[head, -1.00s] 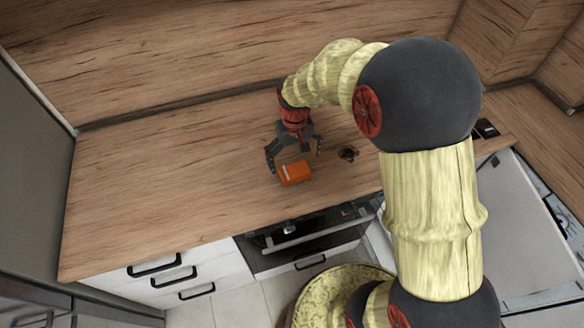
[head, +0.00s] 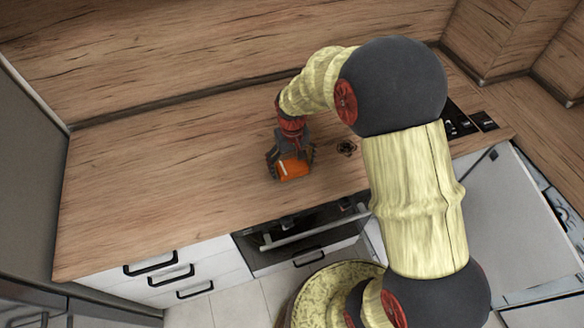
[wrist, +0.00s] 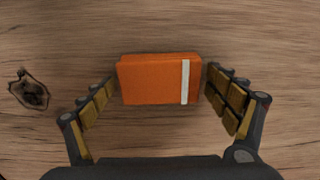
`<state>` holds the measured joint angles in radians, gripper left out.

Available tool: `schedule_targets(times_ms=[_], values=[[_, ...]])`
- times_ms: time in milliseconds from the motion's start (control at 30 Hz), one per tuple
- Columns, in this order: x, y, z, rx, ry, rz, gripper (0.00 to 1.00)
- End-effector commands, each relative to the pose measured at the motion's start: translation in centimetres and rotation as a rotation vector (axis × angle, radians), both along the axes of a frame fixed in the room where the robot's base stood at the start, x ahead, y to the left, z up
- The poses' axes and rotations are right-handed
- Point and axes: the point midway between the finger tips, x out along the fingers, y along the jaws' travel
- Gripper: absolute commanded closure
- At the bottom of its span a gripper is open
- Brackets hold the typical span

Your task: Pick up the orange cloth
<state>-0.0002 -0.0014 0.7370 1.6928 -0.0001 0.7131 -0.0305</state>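The orange cloth (head: 293,169) is a small block-like folded piece with a white stripe near one end. It lies on the wooden counter and shows whole in the wrist view (wrist: 155,80). My gripper (head: 291,172) is low over the counter at the cloth. In the wrist view my gripper (wrist: 160,95) is open, with one padded finger on each side of the cloth. A narrow gap shows at the left finger, and the right finger is very close to the cloth's striped end. I cannot tell whether it touches.
A small dark round mark or item (head: 346,148) lies on the counter just right of my gripper, also in the wrist view (wrist: 29,91). Dark switch-like plates (head: 470,123) sit farther right. The counter's left side (head: 150,190) is clear. A wooden splashback (head: 200,50) rises behind.

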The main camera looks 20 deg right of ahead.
Motion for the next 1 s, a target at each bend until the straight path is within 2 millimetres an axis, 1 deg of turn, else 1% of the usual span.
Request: schedule_targets(times_ms=[67,600,867,1000], values=[[-0.01,0.0,0.0,0.0,0.0,0.0,0.19],[-0.01,0.0,0.01,0.0,0.0,0.0,0.5],[0.0,0.0,0.13,0.0,0.0,0.0,0.5],[0.05,0.0,0.92,0.0,-0.002,0.0,0.5]])
